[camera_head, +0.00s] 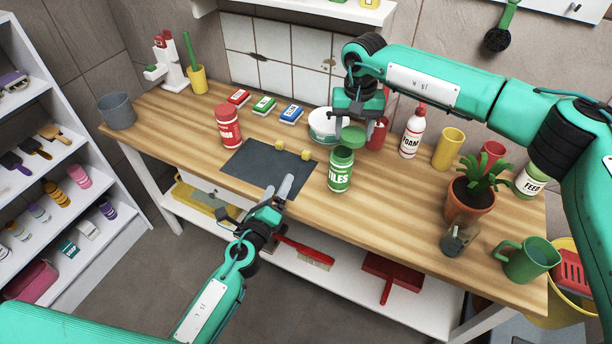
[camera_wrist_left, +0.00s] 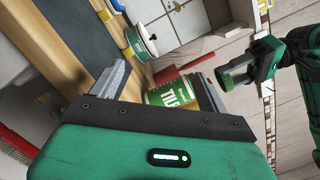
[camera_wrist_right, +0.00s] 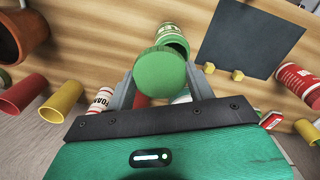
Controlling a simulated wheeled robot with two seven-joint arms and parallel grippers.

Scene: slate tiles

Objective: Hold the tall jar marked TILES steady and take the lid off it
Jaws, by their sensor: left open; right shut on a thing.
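The tall green jar marked TILES (camera_head: 340,178) stands upright on the table. It also shows in the left wrist view (camera_wrist_left: 172,97) and right wrist view (camera_wrist_right: 171,38). My right gripper (camera_head: 353,122) is shut on the green lid (camera_head: 353,137), which is off the jar, above it with a gap. The lid fills the space between the fingers in the right wrist view (camera_wrist_right: 160,74). My left gripper (camera_head: 258,200) is open and empty at the table's front edge, left of the jar and apart from it. In the left wrist view the jar shows beyond its fingers.
A dark mat (camera_head: 262,170) with small yellow blocks lies left of the jar. A white round tub (camera_head: 322,126) and a red cup (camera_head: 377,133) stand behind the jar. A FOAM bottle (camera_head: 412,134) and potted plant (camera_head: 467,204) stand right.

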